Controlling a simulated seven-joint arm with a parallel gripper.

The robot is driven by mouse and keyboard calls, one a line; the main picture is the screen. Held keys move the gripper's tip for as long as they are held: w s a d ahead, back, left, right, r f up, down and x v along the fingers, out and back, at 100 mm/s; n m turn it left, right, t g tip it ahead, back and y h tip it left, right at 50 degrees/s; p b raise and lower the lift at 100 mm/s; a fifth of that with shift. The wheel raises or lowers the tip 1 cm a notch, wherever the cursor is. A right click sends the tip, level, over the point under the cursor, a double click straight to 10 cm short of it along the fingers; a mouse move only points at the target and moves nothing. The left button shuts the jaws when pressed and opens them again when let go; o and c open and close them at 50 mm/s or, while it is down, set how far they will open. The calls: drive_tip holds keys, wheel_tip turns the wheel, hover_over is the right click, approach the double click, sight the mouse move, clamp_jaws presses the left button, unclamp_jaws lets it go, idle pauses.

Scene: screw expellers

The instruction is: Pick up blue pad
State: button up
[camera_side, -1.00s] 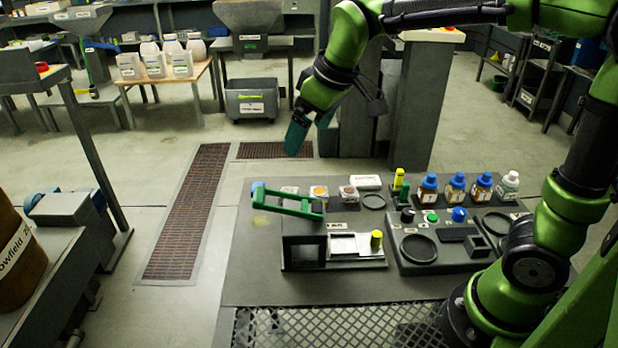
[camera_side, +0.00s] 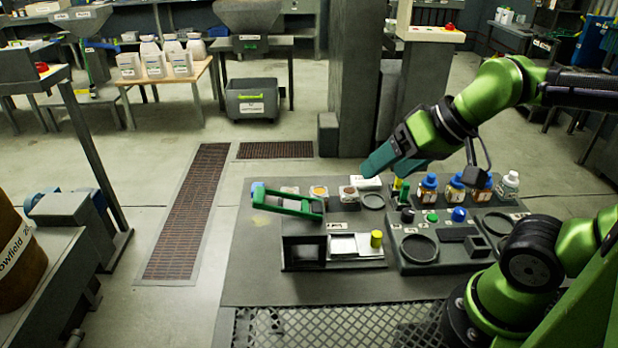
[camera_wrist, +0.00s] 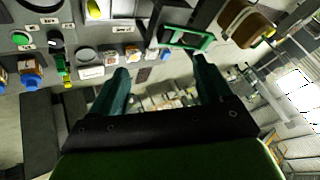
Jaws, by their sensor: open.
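A small blue piece, which looks like the blue pad (camera_side: 257,187), is at the left end of the green frame (camera_side: 298,206) at the table's far left. In the wrist view the blue pad (camera_wrist: 165,54) shows small beside the green frame (camera_wrist: 190,42), between my fingertips in the picture. I cannot tell whether it is attached to the frame or lies behind it. My gripper (camera_side: 371,166) is open and empty. It is above the back of the table, to the right of the pad and apart from it. Its teal fingers (camera_wrist: 161,70) stand spread in the wrist view.
Small sample boxes (camera_side: 348,193) and a white box (camera_side: 367,182) stand along the back edge. Several blue-capped bottles (camera_side: 428,187) are to the right. A control panel (camera_side: 420,266) with a round blue knob (camera_side: 459,214) and a grey fixture (camera_side: 303,253) fill the front.

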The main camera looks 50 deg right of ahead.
drive_tip(key=w+f+g, duration=0.1)
drive_tip(key=w+f, duration=0.1)
drive_tip(key=n+g+y, duration=0.1)
drive_tip(key=n+g, duration=0.2)
drive_tip(key=n, duration=1)
hover_over(260, 183)
drive_tip(key=s+d, duration=0.4)
drive_tip(key=s, duration=0.2)
wheel_tip(260, 183, down, 6)
drive_tip(key=x, duration=1.1)
drive_tip(key=a+x, duration=0.1)
drive_tip(key=x, duration=0.4)
drive_tip(key=shift+w, duration=0.25)
drive_tip(key=c, duration=1.1)
drive_tip(key=shift+c, duration=0.2)
wheel_tip(260, 183, up, 10)
